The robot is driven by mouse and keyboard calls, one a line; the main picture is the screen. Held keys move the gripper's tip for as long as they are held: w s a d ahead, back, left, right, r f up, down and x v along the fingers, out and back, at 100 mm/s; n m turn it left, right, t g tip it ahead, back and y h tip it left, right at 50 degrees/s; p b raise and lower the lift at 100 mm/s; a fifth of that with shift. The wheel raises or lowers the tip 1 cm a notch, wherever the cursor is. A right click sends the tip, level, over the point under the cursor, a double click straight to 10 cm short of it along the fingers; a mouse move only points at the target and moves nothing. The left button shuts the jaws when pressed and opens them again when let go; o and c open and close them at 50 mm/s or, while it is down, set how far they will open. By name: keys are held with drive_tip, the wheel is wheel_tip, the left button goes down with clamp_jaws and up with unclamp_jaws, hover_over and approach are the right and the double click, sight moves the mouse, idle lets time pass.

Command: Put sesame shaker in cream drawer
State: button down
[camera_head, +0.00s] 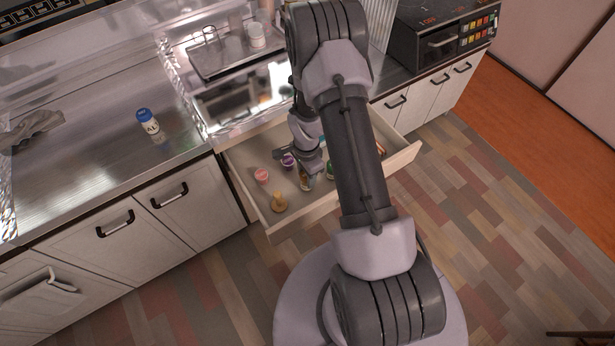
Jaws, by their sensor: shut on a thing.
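The cream drawer (296,218) is pulled out below the counter, with several small items in it. My gripper (311,166) is low over the inside of the drawer and shut on a small bottle with a brownish body, which looks like the sesame shaker (304,182). The shaker's top is hidden by the gripper, and its label cannot be read. It appears upright and within the drawer's walls; I cannot tell whether it touches the drawer floor. My arm hides the middle and part of the right of the drawer.
In the drawer are a pink-topped jar (262,175), a purple-topped jar (288,160), a tan rounded object (279,203) and a green item (330,170) partly behind my arm. A blue-capped shaker (148,122) stands on the steel counter (95,150). A dish rack (225,55) is behind.

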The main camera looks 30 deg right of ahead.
drive_tip(key=shift+f, duration=0.25)
drive_tip(key=shift+f, duration=0.15)
drive_tip(key=c, duration=0.9)
unclamp_jaws()
